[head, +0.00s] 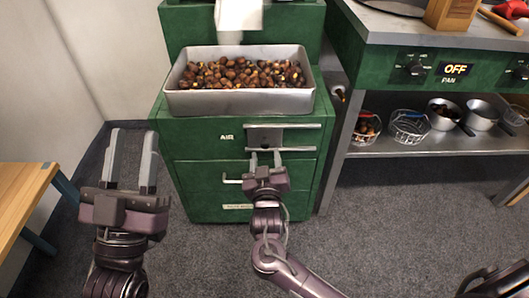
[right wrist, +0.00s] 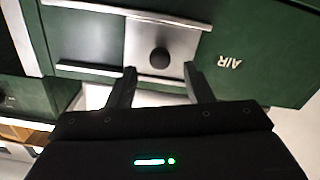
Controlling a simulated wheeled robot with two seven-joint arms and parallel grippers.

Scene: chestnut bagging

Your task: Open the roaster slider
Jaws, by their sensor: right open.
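The roaster (head: 205,170) is a green cabinet with an "AIR" label on its front. Right of the label, a grey metal slider plate (head: 258,134) sits between two horizontal rails. The right wrist view shows the plate (right wrist: 150,35) with a round dark knob (right wrist: 160,61). My right gripper (head: 265,157) is open just in front of the slider. In the right wrist view its fingertips (right wrist: 160,74) stand apart on either side of the knob, with nothing held; whether they reach around it, I cannot tell. My left gripper (head: 132,145) is open and empty, off the roaster's left side.
A metal tray (head: 240,103) full of chestnuts sits on the roaster. A drawer handle (head: 231,181) is below the slider. At right, a counter has a pan control panel reading "OFF" (head: 455,70) and a shelf with baskets and pots. A wooden table (head: 22,200) stands at left.

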